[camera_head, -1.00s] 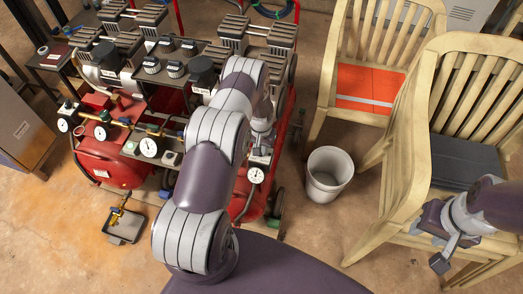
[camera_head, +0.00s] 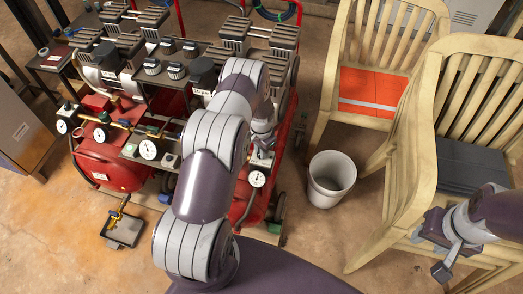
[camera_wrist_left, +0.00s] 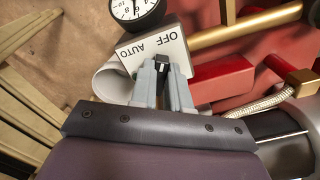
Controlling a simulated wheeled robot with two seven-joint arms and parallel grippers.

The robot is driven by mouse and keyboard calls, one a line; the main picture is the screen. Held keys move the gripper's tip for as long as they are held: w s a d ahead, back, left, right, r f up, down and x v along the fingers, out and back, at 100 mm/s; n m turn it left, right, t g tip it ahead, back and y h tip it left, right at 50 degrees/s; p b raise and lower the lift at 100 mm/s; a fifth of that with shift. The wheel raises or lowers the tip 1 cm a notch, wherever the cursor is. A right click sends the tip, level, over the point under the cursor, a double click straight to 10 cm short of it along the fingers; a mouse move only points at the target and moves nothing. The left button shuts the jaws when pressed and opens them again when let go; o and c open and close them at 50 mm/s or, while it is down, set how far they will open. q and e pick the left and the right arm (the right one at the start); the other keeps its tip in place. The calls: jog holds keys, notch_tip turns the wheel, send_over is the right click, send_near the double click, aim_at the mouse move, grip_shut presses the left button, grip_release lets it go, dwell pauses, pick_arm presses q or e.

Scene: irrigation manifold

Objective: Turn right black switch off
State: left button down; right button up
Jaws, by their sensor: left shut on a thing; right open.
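The right black switch (camera_wrist_left: 162,64) is a small black knob on a pale box (camera_wrist_left: 172,48) marked OFF and AUTO, in the left wrist view. The lettering appears upside down there. My left gripper (camera_wrist_left: 162,72) is shut on the knob, with a grey finger on each side. In the head view my left gripper (camera_head: 263,140) is at the right end of the red compressor, just above a round gauge (camera_head: 257,179). The knob is hidden there. My right gripper (camera_head: 443,268) is open and empty at lower right, in front of a wooden chair.
The red compressor (camera_head: 110,172) with hoses and gauges fills the left. A white bin (camera_head: 331,178) stands right of it. Wooden chairs (camera_head: 424,130) stand at right. A small tray (camera_head: 122,230) lies on the floor at left. Floor between compressor and chairs is partly clear.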

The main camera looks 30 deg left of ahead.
pick_arm(q)
jog(key=c, duration=1.1)
grip_release()
notch_tip(320, 180, up, 13)
jog(key=shift+p, duration=0.3)
jog(key=shift+f, duration=0.15)
